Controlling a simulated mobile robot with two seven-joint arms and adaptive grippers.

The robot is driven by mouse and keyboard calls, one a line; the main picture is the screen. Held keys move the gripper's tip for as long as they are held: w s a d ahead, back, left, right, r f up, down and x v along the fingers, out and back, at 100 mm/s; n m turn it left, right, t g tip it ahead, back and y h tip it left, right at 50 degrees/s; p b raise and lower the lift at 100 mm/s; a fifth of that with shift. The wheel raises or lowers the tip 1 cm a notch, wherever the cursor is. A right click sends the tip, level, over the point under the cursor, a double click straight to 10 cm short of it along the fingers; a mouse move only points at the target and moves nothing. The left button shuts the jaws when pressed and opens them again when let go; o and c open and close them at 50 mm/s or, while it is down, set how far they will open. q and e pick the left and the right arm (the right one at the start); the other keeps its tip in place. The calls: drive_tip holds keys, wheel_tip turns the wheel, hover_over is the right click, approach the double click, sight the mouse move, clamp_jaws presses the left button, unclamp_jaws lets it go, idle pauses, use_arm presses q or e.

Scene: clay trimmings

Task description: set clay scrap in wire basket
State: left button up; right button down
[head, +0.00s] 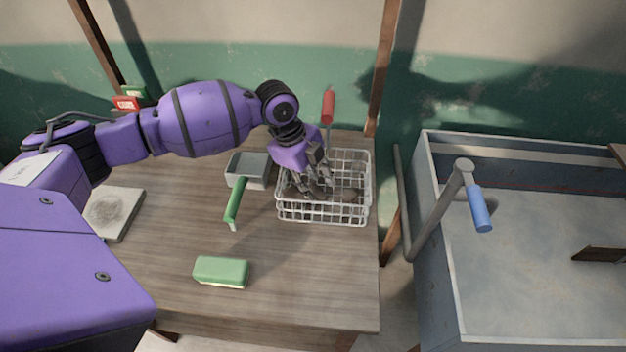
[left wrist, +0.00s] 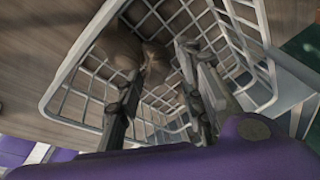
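The white wire basket (head: 325,218) stands at the right end of the wooden table. My left gripper (head: 318,184) reaches down into it from above; its fingers are spread. In the left wrist view the fingers of the left gripper (left wrist: 160,68) stand apart inside the basket's wire walls (left wrist: 62,88). Brown clay scrap (left wrist: 154,58) lies in the basket, beyond and between the fingertips, with no clear grip on it. A brown lump of clay scrap (head: 349,195) also shows in the basket in the head view. The fingers partly hide the basket floor. My right gripper is out of view.
A grey tray (head: 236,172), a green-handled tool (head: 236,202) and a green block (head: 221,271) lie left of the basket. A red-handled tool (head: 328,107) stands behind it. A metal sink (head: 530,270) is at right.

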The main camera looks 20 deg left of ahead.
use_arm(q)
drive_tip(key=shift+o, duration=0.4)
drive_tip(key=v, duration=1.3)
drive_tip(key=shift+p, duration=0.3)
drive_tip(key=shift+r, duration=0.1)
drive_tip(key=shift+s, duration=0.1)
